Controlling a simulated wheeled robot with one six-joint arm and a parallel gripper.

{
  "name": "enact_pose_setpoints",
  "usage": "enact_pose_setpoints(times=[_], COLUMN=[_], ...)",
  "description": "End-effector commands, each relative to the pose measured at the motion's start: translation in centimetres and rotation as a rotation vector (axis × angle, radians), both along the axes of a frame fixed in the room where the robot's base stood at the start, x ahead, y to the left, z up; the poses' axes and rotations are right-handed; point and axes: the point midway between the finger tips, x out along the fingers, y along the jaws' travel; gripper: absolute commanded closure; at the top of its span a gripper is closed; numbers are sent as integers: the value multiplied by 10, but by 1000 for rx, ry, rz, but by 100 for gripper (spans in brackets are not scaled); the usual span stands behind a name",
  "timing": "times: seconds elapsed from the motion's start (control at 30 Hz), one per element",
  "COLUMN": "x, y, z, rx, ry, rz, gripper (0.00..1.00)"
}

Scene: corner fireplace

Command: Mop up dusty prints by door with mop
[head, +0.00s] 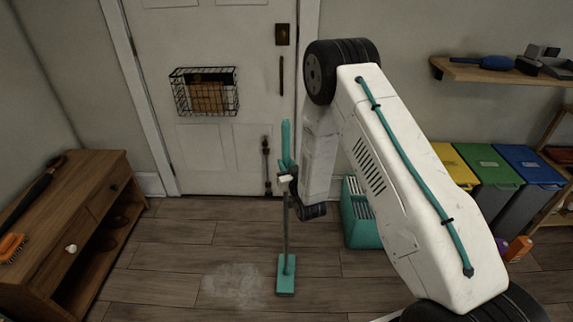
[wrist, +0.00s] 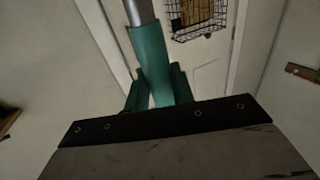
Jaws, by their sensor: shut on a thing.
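The mop (head: 286,232) has a teal handle top, a grey pole and a flat teal head. It stands roughly upright in the head view, its head low at the floor beside the dusty prints. My gripper (head: 287,177) is shut on the mop at the lower end of its teal grip. In the wrist view the teal grip (wrist: 150,60) rises between my fingers (wrist: 155,90). The dusty prints (head: 235,286) are a pale smudged patch on the wood floor, just left of the mop head. The door (head: 215,150) is white and closed behind.
A wooden cabinet (head: 105,190) stands at the left. Yellow, green (head: 490,165) and blue bins line the right wall under a shelf (head: 495,73). Floor before the door is clear.

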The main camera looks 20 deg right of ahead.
Motion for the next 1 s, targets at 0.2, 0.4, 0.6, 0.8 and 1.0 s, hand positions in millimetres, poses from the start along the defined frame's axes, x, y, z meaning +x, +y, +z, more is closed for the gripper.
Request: enact_pose_setpoints(times=[0.2, 0.4, 0.6, 0.8, 1.0], x=[0, 0, 2, 7, 12], y=[0, 0, 6, 21, 35], z=[-3, -5, -4, -3, -3], rx=[0, 0, 0, 0, 0], ry=[-1, -2, -2, -2, -2], rz=[0, 0, 1, 2, 2], gripper=[100, 100, 100, 100, 100])
